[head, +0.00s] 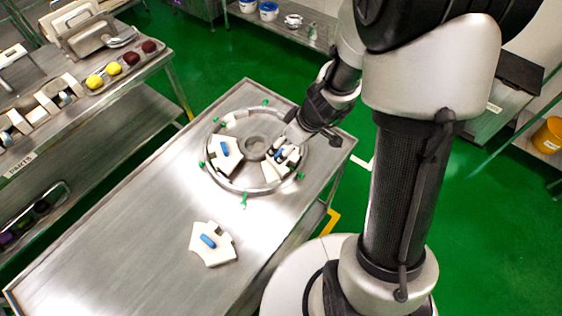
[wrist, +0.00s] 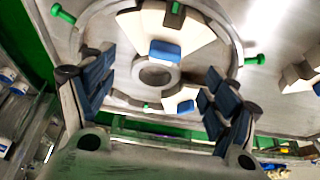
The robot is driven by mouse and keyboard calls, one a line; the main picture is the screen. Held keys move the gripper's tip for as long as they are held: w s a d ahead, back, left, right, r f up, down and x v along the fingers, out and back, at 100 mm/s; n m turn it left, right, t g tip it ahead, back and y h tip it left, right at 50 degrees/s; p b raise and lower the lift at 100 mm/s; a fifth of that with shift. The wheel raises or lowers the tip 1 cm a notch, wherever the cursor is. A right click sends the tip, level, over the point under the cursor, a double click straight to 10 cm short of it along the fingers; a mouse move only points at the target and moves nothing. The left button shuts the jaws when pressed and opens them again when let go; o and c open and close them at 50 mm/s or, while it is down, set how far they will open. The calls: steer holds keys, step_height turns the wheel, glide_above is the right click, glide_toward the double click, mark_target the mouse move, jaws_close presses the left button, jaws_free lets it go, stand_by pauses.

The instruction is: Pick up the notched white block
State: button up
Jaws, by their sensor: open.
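Three white blocks with blue tabs are in view. One white block (head: 275,171) sits in the right part of the round fixture, partly hidden by my gripper (head: 287,150). A second white block (head: 226,163) lies in the fixture's left part. A third white block (head: 215,256) lies on the table in front, outside the ring, with a notch in its edge. In the wrist view my gripper (wrist: 155,82) is open, with blue-padded fingers on both sides. A white block (wrist: 175,100) shows low between them, mostly hidden. I cannot tell whether the fingers touch it.
The ring fixture (head: 210,177) with green knobs stands on the steel table (head: 130,235). Its centre hub (head: 256,146) is beside my gripper. A side bench at left holds a tray of coloured balls (head: 112,68). The table's front left is clear.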

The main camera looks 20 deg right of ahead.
steer(key=shift+x, duration=0.8)
steer(key=b+x, duration=0.1)
steer(key=x, duration=0.1)
steer(key=s+b+x, duration=0.1)
steer(key=x, duration=0.1)
steer(key=shift+a+f+b, duration=0.1)
steer(key=shift+f+b, duration=0.2)
steer(key=shift+w+a+f, duration=0.1)
steer(key=shift+w+f, duration=0.2)
steer(key=shift+f, duration=0.1)
steer(key=shift+c, duration=0.2)
steer(key=c, duration=1.3)
steer(key=shift+r, duration=0.15)
